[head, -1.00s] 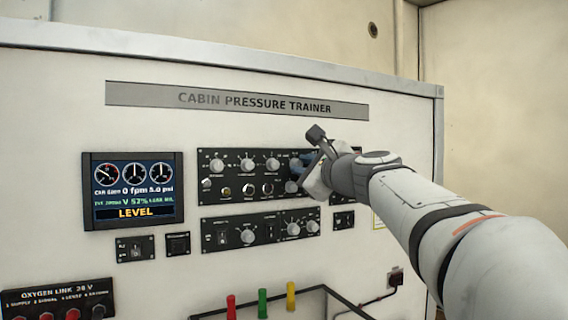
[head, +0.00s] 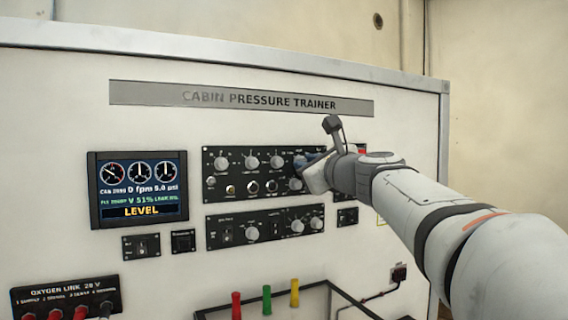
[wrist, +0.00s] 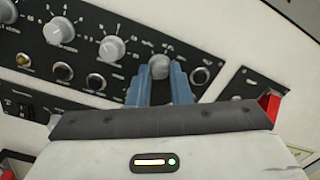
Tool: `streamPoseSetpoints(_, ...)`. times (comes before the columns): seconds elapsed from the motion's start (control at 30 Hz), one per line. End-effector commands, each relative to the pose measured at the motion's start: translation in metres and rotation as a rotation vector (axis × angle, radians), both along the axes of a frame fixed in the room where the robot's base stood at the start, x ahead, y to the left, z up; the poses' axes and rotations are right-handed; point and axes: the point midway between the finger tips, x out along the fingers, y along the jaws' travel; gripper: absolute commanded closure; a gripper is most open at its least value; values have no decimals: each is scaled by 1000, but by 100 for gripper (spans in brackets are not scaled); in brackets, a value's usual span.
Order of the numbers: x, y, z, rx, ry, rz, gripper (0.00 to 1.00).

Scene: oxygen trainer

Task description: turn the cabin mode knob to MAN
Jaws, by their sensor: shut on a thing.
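My gripper (head: 303,162) is at the right end of the upper black control panel (head: 238,173). In the wrist view its two blue fingers (wrist: 158,85) are shut on a round grey knob (wrist: 159,66), one on each side. The knob's label and pointer cannot be read, so I cannot confirm its name or setting. In the head view the fingers and the gripper body hide part of this end of the panel. The display (head: 139,189) at the left shows LEVEL in yellow.
More knobs stand close to the left of the fingers, such as one grey knob (wrist: 111,48). A dark round fitting (wrist: 200,75) is just right of them. A lower panel (head: 240,236) sits beneath. Red, green and yellow handles (head: 266,301) stand at the bottom.

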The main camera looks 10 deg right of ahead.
Motion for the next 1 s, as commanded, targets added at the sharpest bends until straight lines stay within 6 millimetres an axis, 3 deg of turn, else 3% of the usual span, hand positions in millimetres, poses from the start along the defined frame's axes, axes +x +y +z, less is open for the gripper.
streamPoseSetpoints(0.17, 0, 0, -1, 1, 1, 0, 100)
streamPoseSetpoints(0.2, 0, 0, -1, 1, 1, 0, 79)
streamPoseSetpoints(0.43, 0, 0, 0, 0, 0, 1, 60)
streamPoseSetpoints(0.77, -7, -3, -1, -1, -1, -2, 60)
streamPoseSetpoints(1.0, -45, -15, -5, -1, -2, -4, 60)
